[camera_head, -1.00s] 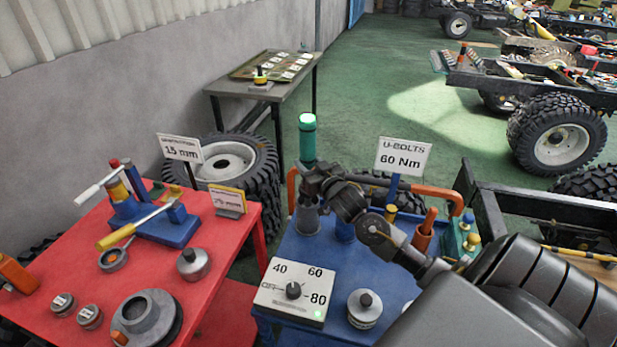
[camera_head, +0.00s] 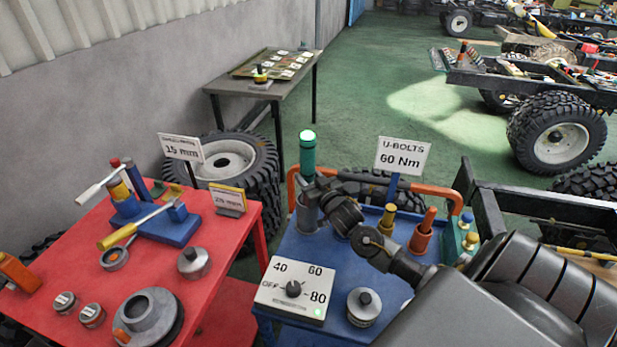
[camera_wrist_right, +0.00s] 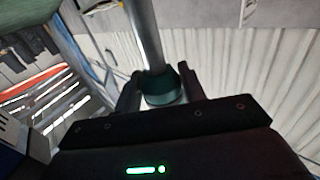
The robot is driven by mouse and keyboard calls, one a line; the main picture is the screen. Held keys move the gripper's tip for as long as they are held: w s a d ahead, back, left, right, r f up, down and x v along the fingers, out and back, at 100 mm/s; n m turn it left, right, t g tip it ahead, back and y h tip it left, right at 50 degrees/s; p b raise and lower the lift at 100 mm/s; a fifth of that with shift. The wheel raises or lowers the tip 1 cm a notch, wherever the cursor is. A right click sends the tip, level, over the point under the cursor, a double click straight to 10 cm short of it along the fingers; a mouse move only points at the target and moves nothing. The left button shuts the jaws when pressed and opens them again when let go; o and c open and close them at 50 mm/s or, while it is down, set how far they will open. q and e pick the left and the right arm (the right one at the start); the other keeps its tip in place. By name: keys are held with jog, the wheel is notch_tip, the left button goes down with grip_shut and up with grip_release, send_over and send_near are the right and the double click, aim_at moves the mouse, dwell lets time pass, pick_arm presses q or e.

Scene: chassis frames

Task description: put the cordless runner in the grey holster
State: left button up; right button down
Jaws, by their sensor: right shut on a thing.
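The cordless runner (camera_head: 307,158) is a green upright cylinder with a lit green top. My right gripper (camera_head: 312,190) is shut on its lower part; the runner and the fingers also show in the right wrist view, where the green body (camera_wrist_right: 163,88) sits between the two fingers. The grey holster (camera_head: 306,216) stands on the blue cart directly below the gripper. The gripper hides the meeting of runner and holster, so I cannot tell how deep the runner sits. My left gripper is not in view.
The blue cart (camera_head: 375,265) also carries a dial box (camera_head: 294,290), a grey lidded pot (camera_head: 363,306), an orange holster (camera_head: 421,238) and a "U-BOLTS 60 Nm" sign (camera_head: 403,156). An orange bar (camera_head: 440,192) runs along its back. A red table (camera_head: 210,262) stands at left.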

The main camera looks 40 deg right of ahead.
jog(key=c, duration=1.3)
grip_release()
jog(key=shift+f, duration=0.1)
jog(key=o, duration=0.5)
jog(key=shift+c, duration=0.2)
jog(key=shift+s, duration=0.1)
jog(key=s+a+b, duration=0.2)
jog(key=s, duration=0.9)
jog(key=shift+s+r, duration=0.2)
jog(key=shift+s, duration=0.15)
jog(key=shift+a, duration=0.1)
